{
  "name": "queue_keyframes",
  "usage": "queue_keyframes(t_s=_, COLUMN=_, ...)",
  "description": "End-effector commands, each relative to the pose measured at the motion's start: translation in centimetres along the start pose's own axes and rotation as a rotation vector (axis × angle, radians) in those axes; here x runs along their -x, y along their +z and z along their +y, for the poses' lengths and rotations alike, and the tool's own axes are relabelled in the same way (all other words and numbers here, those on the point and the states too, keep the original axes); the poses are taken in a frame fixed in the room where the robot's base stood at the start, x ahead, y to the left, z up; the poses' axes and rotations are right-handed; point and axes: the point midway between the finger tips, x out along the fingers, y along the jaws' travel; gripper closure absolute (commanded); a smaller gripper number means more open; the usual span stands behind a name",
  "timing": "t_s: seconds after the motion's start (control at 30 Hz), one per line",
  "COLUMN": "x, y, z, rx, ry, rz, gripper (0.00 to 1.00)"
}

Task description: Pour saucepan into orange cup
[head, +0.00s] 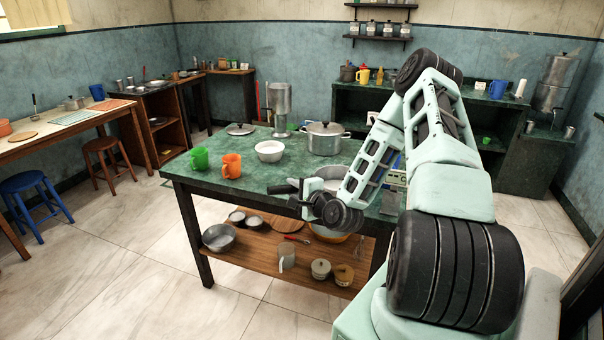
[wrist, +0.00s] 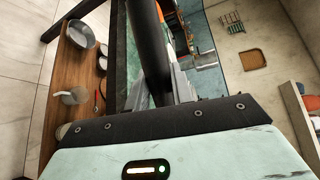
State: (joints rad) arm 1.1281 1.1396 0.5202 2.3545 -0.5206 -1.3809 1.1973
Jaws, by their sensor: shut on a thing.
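The orange cup (head: 231,167) stands upright on the green table top, to the left of my gripper. My gripper (head: 294,194) is at the table's front edge, low over the top, and is shut on the dark handle of the saucepan. In the wrist view the dark handle (wrist: 151,50) runs up between the grey fingers (wrist: 162,95). The grey metal saucepan (head: 332,174) is mostly hidden behind my arm. I cannot tell whether it is level, or whether it touches the table. What it holds is not visible.
A green cup (head: 199,158) stands just left of the orange cup. A white bowl (head: 270,151), a lidded pot (head: 325,138) and a loose lid (head: 240,129) are farther back. The lower shelf (head: 262,268) holds pans and jars. Bare table top lies between the orange cup and my gripper.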

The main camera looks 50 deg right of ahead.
Motion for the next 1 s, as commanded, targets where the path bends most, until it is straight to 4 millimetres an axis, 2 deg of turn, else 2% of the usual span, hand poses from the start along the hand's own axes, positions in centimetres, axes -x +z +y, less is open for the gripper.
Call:
queue_keyframes(t_s=0.23, x=3.8, y=7.4, z=6.5, rx=0.003, ry=0.024, rz=-0.087, gripper=1.0)
queue_keyframes(t_s=0.4, x=5.8, y=11.2, z=9.8, rx=0.016, ry=0.028, rz=-0.128, gripper=1.0)
queue_keyframes(t_s=0.83, x=8.8, y=16.9, z=14.7, rx=0.03, ry=0.036, rz=-0.193, gripper=1.0)
queue_keyframes(t_s=0.9, x=9.1, y=17.5, z=15.3, rx=0.031, ry=0.038, rz=-0.197, gripper=1.0)
queue_keyframes(t_s=1.0, x=9.1, y=17.1, z=15.5, rx=0.029, ry=0.047, rz=-0.188, gripper=1.0)
